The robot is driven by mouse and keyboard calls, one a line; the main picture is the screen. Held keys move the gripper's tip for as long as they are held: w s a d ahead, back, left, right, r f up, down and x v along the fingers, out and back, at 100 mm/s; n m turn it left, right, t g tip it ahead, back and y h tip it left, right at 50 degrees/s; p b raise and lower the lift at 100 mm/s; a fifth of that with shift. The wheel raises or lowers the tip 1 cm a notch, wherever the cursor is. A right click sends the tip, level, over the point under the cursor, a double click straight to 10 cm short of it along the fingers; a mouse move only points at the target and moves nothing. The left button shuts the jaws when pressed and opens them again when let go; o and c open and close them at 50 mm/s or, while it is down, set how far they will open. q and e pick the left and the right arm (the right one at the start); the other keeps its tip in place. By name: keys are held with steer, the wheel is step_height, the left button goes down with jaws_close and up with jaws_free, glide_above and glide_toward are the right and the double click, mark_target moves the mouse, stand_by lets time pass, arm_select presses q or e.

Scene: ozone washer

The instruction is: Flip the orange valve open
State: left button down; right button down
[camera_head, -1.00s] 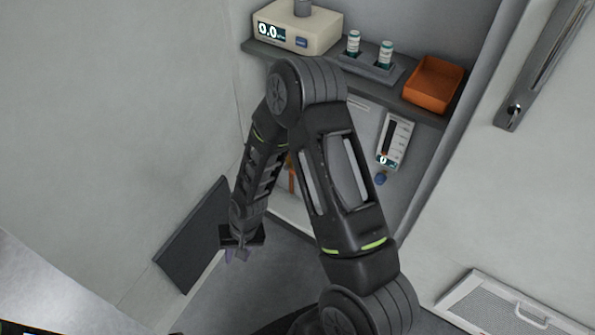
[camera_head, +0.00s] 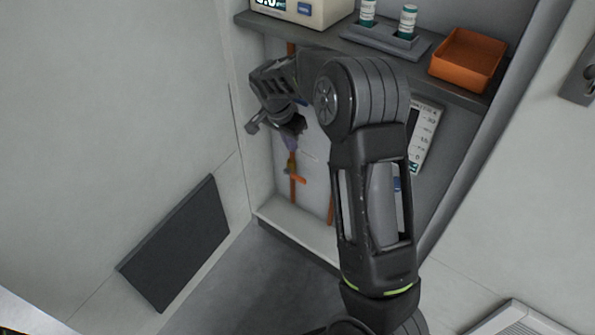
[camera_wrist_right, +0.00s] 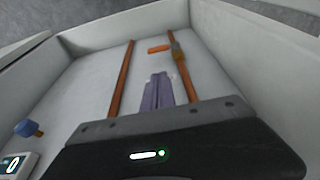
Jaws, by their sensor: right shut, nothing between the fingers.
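The orange valve (camera_head: 297,180) sits on a vertical copper-orange pipe inside the wall recess, below the shelf. Its short lever sticks out sideways from the pipe. In the right wrist view the lever (camera_wrist_right: 158,48) points left from the valve body on the right-hand pipe (camera_wrist_right: 179,62). My right gripper (camera_head: 291,143) is in front of the recess, just above the valve in the head view. Its purple fingers also show in the right wrist view (camera_wrist_right: 163,92), shut and empty, with the lever beyond their tips. They look apart from the lever. My left gripper is out of view.
A second pipe (camera_wrist_right: 123,77) runs beside the first. The shelf (camera_head: 345,47) above holds a meter (camera_head: 322,8), vials (camera_head: 407,20) and an orange tray (camera_head: 468,59). A white gauge (camera_head: 424,135) hangs below it. A blue knob (camera_wrist_right: 28,128) is at the left.

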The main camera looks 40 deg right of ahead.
mark_target(299, 176)
steer(key=shift+f, duration=0.1)
steer(key=b+x, duration=0.1)
steer(key=x, duration=0.3)
steer(key=b+x, duration=0.1)
steer(key=x, duration=0.4)
steer(key=a+b+x, duration=0.1)
steer(key=b+x, duration=0.1)
steer(key=x, duration=0.2)
steer(key=shift+s+f, duration=0.15)
steer(key=shift+f, duration=0.45)
